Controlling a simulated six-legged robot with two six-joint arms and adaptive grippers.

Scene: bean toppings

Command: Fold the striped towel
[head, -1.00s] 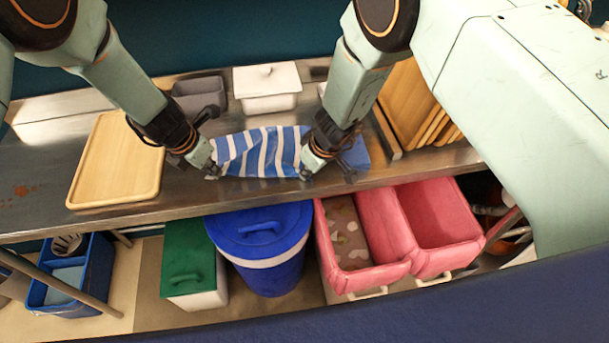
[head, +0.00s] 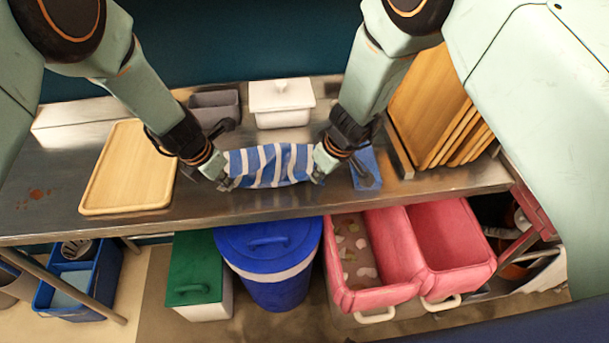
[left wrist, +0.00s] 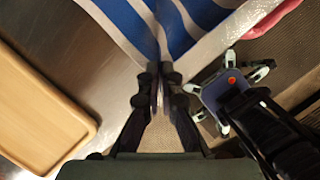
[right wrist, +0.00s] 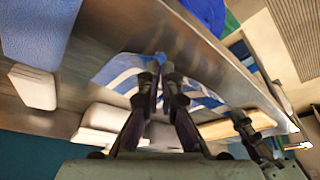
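The blue-and-white striped towel (head: 268,166) is stretched between my two grippers near the counter's front edge, with its lower edge sagging. My left gripper (head: 226,184) is at its left end; in the left wrist view the fingertips (left wrist: 160,72) are closed on a corner of the towel (left wrist: 185,25). My right gripper (head: 318,178) is at its right end; in the right wrist view its fingertips (right wrist: 160,72) are closed on the towel's edge (right wrist: 122,76). I cannot tell whether the towel's lower edge touches the counter.
A wooden tray (head: 130,172) lies to the left. A grey container (head: 213,104) and a white lidded box (head: 281,103) stand behind. A blue mat (head: 368,165) and upright wooden boards (head: 430,105) are right. Below are a blue bin (head: 270,255) and pink bins (head: 445,240).

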